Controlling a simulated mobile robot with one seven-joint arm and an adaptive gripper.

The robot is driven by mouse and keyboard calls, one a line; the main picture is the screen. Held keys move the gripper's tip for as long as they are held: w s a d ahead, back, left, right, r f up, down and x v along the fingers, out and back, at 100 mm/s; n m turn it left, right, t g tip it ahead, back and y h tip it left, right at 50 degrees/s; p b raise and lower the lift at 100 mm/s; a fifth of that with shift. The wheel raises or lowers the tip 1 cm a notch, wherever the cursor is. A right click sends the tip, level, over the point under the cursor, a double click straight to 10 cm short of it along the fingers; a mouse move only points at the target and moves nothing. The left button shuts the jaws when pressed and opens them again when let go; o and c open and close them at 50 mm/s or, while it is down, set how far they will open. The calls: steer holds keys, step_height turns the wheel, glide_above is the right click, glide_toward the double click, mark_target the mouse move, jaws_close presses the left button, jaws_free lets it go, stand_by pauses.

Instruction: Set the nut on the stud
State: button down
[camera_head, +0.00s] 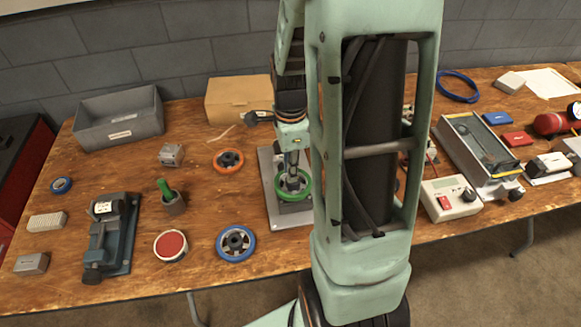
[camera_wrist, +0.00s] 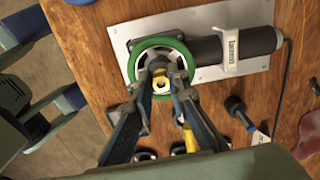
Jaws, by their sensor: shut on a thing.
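My gripper (camera_head: 291,168) is over the centre of a green-rimmed wheel (camera_head: 280,187) on a stand on the bench. In the wrist view, my gripper (camera_wrist: 161,90) is shut on a small brass-yellow nut (camera_wrist: 160,85), whose hole faces the camera. The nut appears over the hub of the green wheel (camera_wrist: 136,62). The stud cannot be made out; the nut and fingertips cover the hub centre. I cannot tell whether the nut touches the stud.
A pale metal plate (camera_wrist: 257,75) carries a dark cylinder (camera_wrist: 262,40) beside the wheel. Blue (camera_head: 236,243) and orange (camera_head: 228,160) wheels, a red-topped round tin (camera_head: 170,246) and a vise (camera_head: 108,240) lie left. A grey bin (camera_head: 118,118) stands behind. A control box (camera_head: 450,197) is right.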

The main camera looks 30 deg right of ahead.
steer(key=shift+f, duration=0.35)
steer(key=c, duration=1.8)
jaws_free()
step_height(320, 180, up, 12)
steer(key=shift+s, duration=0.1)
